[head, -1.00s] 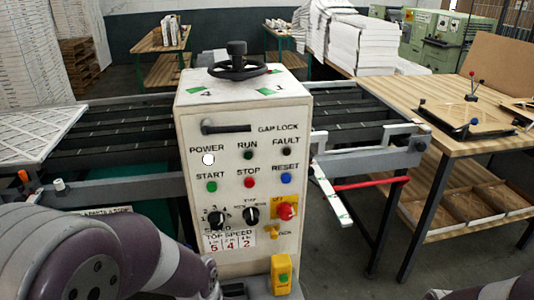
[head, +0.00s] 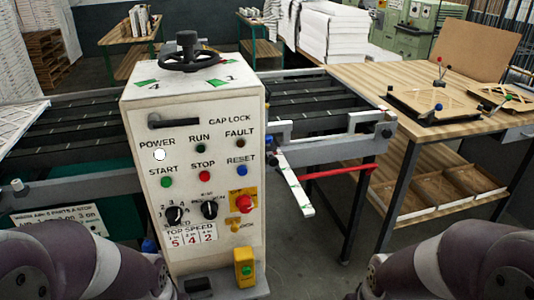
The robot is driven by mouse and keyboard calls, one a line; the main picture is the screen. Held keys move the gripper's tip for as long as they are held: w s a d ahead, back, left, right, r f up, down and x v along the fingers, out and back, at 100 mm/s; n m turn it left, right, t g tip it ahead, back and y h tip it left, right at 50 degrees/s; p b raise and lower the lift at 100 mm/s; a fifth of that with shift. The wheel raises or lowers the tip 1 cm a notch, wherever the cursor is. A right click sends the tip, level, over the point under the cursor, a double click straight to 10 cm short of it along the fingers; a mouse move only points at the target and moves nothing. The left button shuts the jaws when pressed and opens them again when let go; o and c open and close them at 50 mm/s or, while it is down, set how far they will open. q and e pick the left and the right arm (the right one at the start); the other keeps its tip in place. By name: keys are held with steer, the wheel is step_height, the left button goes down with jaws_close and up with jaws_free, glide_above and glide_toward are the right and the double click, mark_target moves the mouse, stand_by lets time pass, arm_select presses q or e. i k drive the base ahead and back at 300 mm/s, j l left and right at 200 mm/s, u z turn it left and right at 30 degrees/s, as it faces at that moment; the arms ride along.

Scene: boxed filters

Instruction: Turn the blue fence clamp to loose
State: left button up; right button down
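A small dark blue part (head: 272,160) sits at the near end of the white fence rail (head: 318,150), just right of the control cabinet (head: 200,130). It may be the blue fence clamp, but it is too small to tell its shape or setting. Another blue part (head: 149,245) shows low at the cabinet's left side, partly hidden. My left arm is at the bottom left and my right arm at the bottom right. Neither gripper is in view, and neither arm is seen touching the fence or the cabinet.
The cabinet carries a black handwheel (head: 192,52), buttons and knobs. A green-marked white bar (head: 295,183) and a red handle (head: 335,171) stick out on its right. A wooden bench (head: 400,80) with jigs (head: 430,105) stands further right. Grey floor shows between the bench and cabinet.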

mark_target(269, 139)
steer(key=i+l, duration=0.15)
steer(key=l, duration=0.15)
steer(key=i+l+u, duration=0.15)
steer(key=l, duration=0.2)
steer(key=i+l, duration=0.2)
steer(key=l, duration=0.15)
steer(key=i+l+u, duration=0.15)
steer(key=l, duration=0.15)
steer(key=i+l, duration=0.15)
steer(key=l, duration=0.2)
steer(key=i+l+u, duration=0.15)
steer(key=i, duration=0.25)
steer(key=i+l+u, duration=0.1)
steer(key=i, duration=0.25)
steer(key=l, duration=0.1)
